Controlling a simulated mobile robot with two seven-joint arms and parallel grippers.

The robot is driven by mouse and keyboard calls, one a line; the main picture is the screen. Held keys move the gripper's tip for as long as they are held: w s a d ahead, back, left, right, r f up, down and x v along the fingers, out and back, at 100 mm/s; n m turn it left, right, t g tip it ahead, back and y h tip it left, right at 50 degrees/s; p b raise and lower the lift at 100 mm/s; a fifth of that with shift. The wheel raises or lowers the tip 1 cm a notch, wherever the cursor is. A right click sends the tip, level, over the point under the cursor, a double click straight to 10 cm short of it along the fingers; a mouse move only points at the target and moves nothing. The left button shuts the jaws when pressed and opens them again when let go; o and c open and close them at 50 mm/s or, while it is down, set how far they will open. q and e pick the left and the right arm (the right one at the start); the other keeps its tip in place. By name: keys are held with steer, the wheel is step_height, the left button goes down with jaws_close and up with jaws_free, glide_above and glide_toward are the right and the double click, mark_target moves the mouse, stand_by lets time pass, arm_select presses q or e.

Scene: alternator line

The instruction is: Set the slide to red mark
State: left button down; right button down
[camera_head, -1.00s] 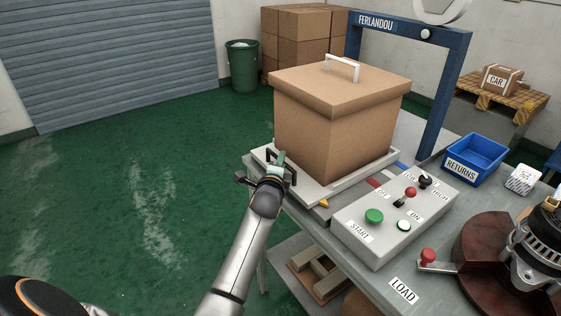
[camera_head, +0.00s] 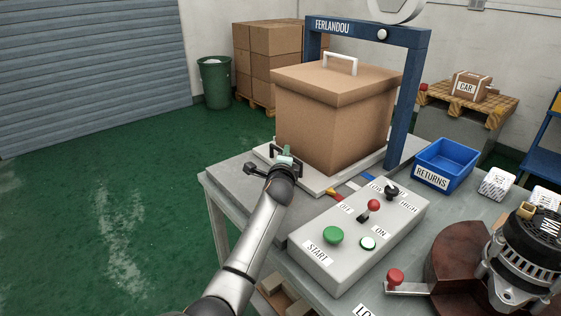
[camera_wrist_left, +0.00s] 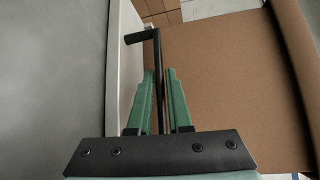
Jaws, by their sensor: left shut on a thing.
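The slide is a pale flat plate (camera_head: 313,185) on the workbench, with a large lidded brown box (camera_head: 325,130) resting on it. A black handle (camera_wrist_left: 157,80) stands at the slide's left end. My left gripper (camera_head: 285,160) is shut on this handle; its green fingers lie on both sides of the bar in the wrist view. Coloured marks show by the slide's front edge: a yellow one (camera_head: 335,193) and a blue one (camera_head: 353,184). The red mark is too small or too covered to make out clearly. My right gripper is not in view.
A control box (camera_head: 325,275) with a green START button and levers stands in front of the slide. A blue frame (camera_head: 408,100) rises behind the brown box. A RETURNS bin (camera_head: 445,165) and an alternator (camera_head: 525,260) are to the right. Bare bench lies left of the slide.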

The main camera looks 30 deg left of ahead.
arm_select(q)
steer(key=shift+w+d, duration=0.15)
steer(key=shift+w, duration=0.15)
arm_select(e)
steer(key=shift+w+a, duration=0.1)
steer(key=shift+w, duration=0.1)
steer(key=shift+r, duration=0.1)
arm_select(q)
steer(key=c, duration=0.8)
jaws_free()
steer(key=shift+c, duration=0.2)
steer(key=shift+s, duration=0.2)
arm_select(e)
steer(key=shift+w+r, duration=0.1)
arm_select(q)
steer(key=shift+s+d, duration=0.1)
steer(key=shift+s, duration=0.1)
steer(key=p+v, duration=0.1)
steer(key=v, duration=1.1)
steer(key=shift+p, duration=0.35)
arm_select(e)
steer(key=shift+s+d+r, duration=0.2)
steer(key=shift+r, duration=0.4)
arm_select(q)
steer(key=shift+f, duration=0.1)
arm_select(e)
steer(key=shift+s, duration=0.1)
